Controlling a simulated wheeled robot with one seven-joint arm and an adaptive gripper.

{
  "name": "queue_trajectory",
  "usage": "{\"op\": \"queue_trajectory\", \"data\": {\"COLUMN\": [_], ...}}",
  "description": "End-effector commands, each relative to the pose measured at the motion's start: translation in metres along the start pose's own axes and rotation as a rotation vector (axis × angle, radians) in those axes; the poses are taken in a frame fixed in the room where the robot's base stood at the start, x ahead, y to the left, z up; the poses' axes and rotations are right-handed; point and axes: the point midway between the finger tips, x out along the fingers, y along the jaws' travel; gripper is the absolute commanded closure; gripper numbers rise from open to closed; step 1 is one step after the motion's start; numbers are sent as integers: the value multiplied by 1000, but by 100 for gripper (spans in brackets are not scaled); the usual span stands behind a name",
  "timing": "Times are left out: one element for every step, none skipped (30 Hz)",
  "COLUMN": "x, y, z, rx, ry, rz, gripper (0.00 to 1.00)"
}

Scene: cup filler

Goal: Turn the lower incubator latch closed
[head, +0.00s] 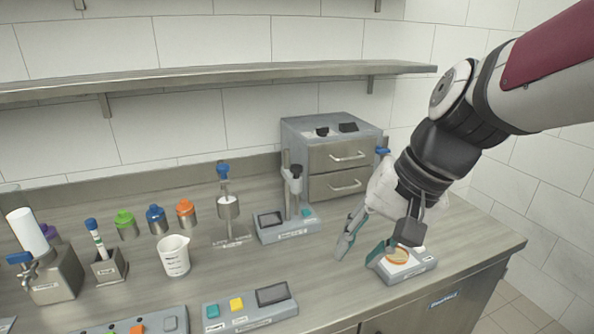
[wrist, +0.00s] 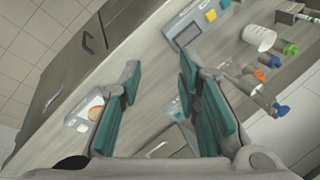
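The incubator (head: 304,150) is likely the grey metal box with two drawers at the back right. A blue latch (head: 383,151) shows at its right side, near the upper drawer. No lower latch is visible; my arm and gripper cover that area. My gripper (head: 362,243) hangs in front of the box, over the bench, fingers pointing down. In the wrist view my gripper (wrist: 158,108) is open, its teal pads wide apart with nothing between them.
A small device with a round orange-tan dish (head: 397,256) sits beside my right finger. A stand with a dark head (head: 292,190) is left of the gripper. A white beaker (head: 174,256) and several coloured caps stand farther left. A shelf (head: 200,80) runs above.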

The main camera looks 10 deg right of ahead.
Motion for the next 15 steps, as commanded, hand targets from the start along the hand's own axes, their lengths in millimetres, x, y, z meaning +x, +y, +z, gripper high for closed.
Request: {"op": "queue_trajectory", "data": {"x": [15, 21, 30, 36, 42, 50, 57, 63, 70, 76, 82, 90, 95, 100, 107], "y": [-6, -10, -16, -20, -24, -28, -31, -33, -36, -37, -38, -38, -38, -38, -35], "z": [-18, -28, -41, -51, -61, -75, -86, -97, -112, -124, -135, -152, -164, -176, -193], "rx": [68, 105, 157, 196, 236, 292, 333, 374, 431, 475, 517, 578, 623, 668, 731], "ry": [-25, -37, -51, -62, -73, -88, -99, -109, -122, -131, -140, -152, -160, -169, -180], "rz": [-39, -66, -102, -130, -158, -197, -226, -256, -298, -329, -361, -404, -438, -471, -517], "gripper": [69, 69, 69, 69, 69, 69, 69, 69, 69, 69, 69, 69, 69, 69, 69]}}
